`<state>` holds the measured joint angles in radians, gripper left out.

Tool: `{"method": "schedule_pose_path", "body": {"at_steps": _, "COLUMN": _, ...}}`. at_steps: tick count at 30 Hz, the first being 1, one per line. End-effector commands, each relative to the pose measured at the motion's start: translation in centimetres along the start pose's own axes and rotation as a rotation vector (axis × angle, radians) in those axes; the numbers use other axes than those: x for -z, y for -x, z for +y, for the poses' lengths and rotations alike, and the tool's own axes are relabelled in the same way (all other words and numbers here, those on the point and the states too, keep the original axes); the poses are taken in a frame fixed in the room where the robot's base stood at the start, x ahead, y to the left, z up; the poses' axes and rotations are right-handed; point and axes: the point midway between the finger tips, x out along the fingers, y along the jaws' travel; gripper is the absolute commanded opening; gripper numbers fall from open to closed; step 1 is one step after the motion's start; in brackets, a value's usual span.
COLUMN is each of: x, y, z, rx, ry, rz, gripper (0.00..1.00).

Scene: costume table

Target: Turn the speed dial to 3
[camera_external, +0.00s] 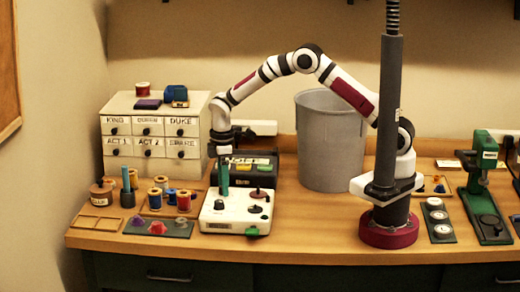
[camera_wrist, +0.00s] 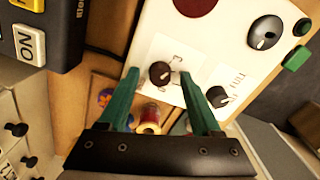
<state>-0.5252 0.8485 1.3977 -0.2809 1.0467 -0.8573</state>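A white control box (camera_external: 238,222) stands on the table below my gripper; it also fills the upper part of the wrist view (camera_wrist: 228,48). A small black knob (camera_wrist: 160,73) with a white pointer sits on a pale label. A second black knob (camera_wrist: 217,96) is to its right, on another label. In the external view my gripper (camera_external: 222,190) points down over the box's left side.
The box also carries a larger dark dial (camera_wrist: 265,32), a dark red disc (camera_wrist: 195,5) and a green button (camera_wrist: 297,59). A dark console (camera_external: 252,165) stands behind it. Thread spools (camera_external: 184,200) are to the left, and a grey bin (camera_external: 333,140) is behind right.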

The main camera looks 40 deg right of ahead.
Motion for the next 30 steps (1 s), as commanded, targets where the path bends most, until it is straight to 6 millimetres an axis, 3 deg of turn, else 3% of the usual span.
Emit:
{"method": "schedule_pose_path", "body": {"at_steps": 8, "x": 0.0, "y": 0.1, "z": 0.0, "rx": 0.0, "ry": 0.0, "rz": 0.0, "gripper": 0.65}}
{"method": "schedule_pose_path", "body": {"at_steps": 11, "x": 0.1, "y": 1.2, "z": 0.1, "rx": -0.002, "ry": 0.0, "rz": 0.003, "gripper": 0.65}}
{"method": "schedule_pose_path", "body": {"at_steps": 22, "x": 0.1, "y": 12.0, "z": 0.1, "rx": -0.003, "ry": 0.0, "rz": 0.004, "gripper": 0.65}}
{"method": "schedule_pose_path", "body": {"at_steps": 27, "x": 0.1, "y": 15.0, "z": 0.0, "rx": -0.002, "ry": 0.0, "rz": 0.002, "gripper": 0.65}}
{"method": "schedule_pose_path", "body": {"at_steps": 30, "x": 0.0, "y": 15.7, "z": 0.0, "rx": -0.001, "ry": 0.0, "rz": 0.001, "gripper": 0.65}}
